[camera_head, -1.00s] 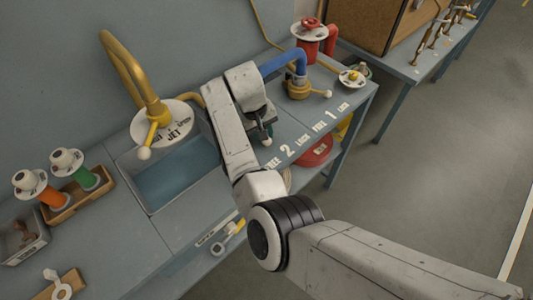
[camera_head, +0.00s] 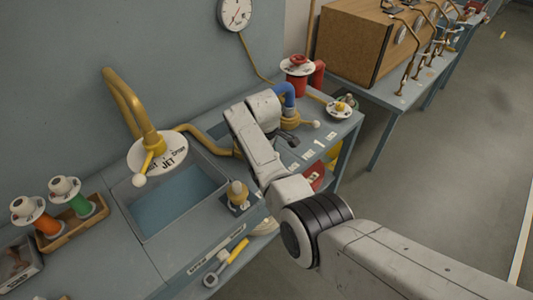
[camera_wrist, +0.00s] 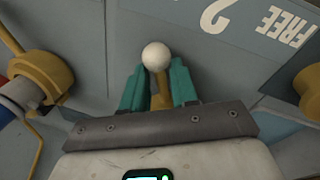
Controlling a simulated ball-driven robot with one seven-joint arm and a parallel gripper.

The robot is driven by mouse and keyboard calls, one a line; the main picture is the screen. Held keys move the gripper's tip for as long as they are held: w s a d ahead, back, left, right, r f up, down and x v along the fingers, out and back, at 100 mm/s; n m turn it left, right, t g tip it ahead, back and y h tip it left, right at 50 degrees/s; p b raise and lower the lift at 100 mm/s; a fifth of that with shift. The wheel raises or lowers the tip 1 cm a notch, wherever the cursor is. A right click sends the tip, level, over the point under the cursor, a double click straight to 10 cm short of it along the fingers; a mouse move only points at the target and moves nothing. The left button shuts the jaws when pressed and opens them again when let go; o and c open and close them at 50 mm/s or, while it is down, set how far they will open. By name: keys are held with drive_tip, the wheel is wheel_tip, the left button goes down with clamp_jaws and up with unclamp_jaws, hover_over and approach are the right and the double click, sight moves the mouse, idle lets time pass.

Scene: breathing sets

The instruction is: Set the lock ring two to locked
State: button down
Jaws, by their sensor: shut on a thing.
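In the wrist view my gripper (camera_wrist: 158,88) has its teal fingers shut on the brass lever (camera_wrist: 160,98) of a lock ring, just behind its white ball end (camera_wrist: 156,56). The lever lies beside the printed "2" (camera_wrist: 216,16), on the side away from the word "FREE" (camera_wrist: 285,24). The ring's body is hidden by my gripper, and its "LOCK" word is not visible in the wrist view. In the head view my gripper (camera_head: 289,138) is mostly behind my arm, which covers ring two and its number.
Another brass ring with a blue hose (camera_head: 291,116) and white-ended lever stands close beyond my gripper; it also shows at left in the wrist view (camera_wrist: 40,78). A water basin (camera_head: 175,195), a brass knob on a dark base (camera_head: 238,193) and a yellow pipe (camera_head: 205,138) are near my arm.

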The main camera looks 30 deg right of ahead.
drive_tip(key=shift+w+d+n, duration=0.15)
drive_tip(key=shift+d+n, duration=0.15)
idle(0.4)
drive_tip(key=c, duration=0.9)
unclamp_jaws()
drive_tip(key=r, duration=0.3)
drive_tip(key=s+a+r, duration=0.1)
drive_tip(key=r, duration=0.6)
drive_tip(key=shift+s+a+r, duration=0.2)
drive_tip(key=shift+a+r, duration=0.05)
drive_tip(key=shift+r, duration=0.05)
